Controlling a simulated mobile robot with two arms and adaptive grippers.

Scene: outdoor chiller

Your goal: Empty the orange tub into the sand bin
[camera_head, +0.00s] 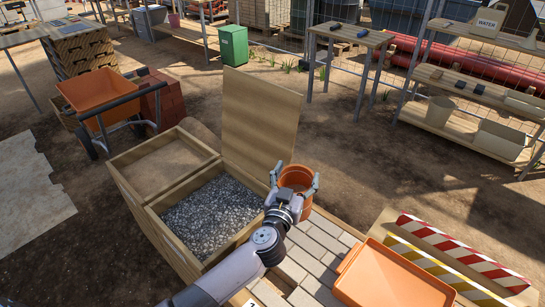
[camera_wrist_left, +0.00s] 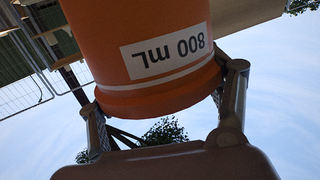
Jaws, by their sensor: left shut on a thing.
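My left gripper (camera_head: 296,181) is shut on the orange tub (camera_head: 297,176), one finger on each side. The tub looks roughly upright, just right of the gravel compartment and above the paving blocks. Its contents cannot be made out. In the left wrist view the tub (camera_wrist_left: 135,45) fills the upper middle, with an upside-down "800 mL" label. The wooden box has two compartments: the far left one, the sand bin (camera_head: 163,168), shows a flat brown sandy fill; the nearer one holds grey gravel (camera_head: 213,215). My right gripper is not in view.
A raised wooden lid (camera_head: 261,115) stands behind the gravel compartment. An orange tray-like piece (camera_head: 390,278) lies at the front right beside striped barrier boards (camera_head: 465,255). An orange wheelbarrow (camera_head: 100,92) stands beyond the sand. Shelves (camera_head: 490,95) are at the right; open ground lies between.

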